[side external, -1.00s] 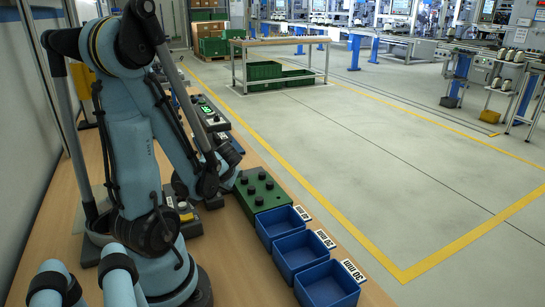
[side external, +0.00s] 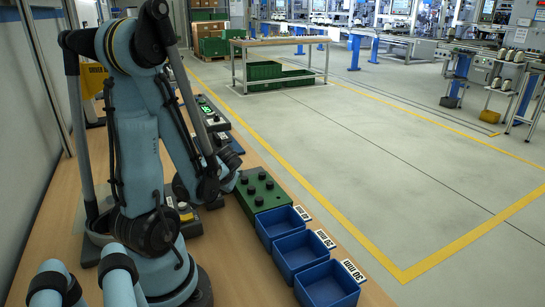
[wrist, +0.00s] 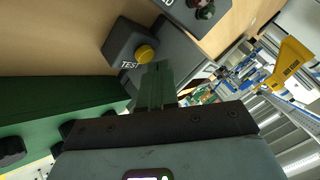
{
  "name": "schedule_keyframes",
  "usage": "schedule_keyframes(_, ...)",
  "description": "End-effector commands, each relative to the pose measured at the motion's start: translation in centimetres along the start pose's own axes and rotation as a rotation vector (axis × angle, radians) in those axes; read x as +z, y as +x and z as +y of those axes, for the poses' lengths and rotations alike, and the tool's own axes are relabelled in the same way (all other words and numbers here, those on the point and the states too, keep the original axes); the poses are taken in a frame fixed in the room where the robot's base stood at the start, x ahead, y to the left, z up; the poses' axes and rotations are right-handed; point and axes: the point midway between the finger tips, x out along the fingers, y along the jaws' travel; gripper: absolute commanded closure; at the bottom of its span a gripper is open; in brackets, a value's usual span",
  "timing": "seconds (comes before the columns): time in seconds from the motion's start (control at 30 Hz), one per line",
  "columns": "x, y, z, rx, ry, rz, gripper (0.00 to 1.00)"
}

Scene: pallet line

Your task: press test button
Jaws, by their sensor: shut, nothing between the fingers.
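In the wrist view the test button (wrist: 145,53) is a round yellow cap on a dark box (wrist: 122,42) marked TEST. My gripper (wrist: 157,68) is shut and empty, with its greenish fingers together. Its tips appear just below and to the right of the button in that view; I cannot tell whether they touch it or the box. In the side view, my arm covers most of the test box, and the fingers cannot be made out.
A green block with black pegs (side external: 262,190) stands beside my wrist, and it fills the left of the wrist view (wrist: 60,112). Blue bins (side external: 285,225) line the bench's front edge. A device with a green display (side external: 205,109) stands farther back.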

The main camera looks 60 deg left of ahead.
Motion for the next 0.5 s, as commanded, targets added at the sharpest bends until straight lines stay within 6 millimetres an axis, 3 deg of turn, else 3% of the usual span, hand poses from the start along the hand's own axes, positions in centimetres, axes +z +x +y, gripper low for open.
schedule_keyframes(0.5,-0.22,-0.32,-0.24,0.000,0.000,0.000,1.00)
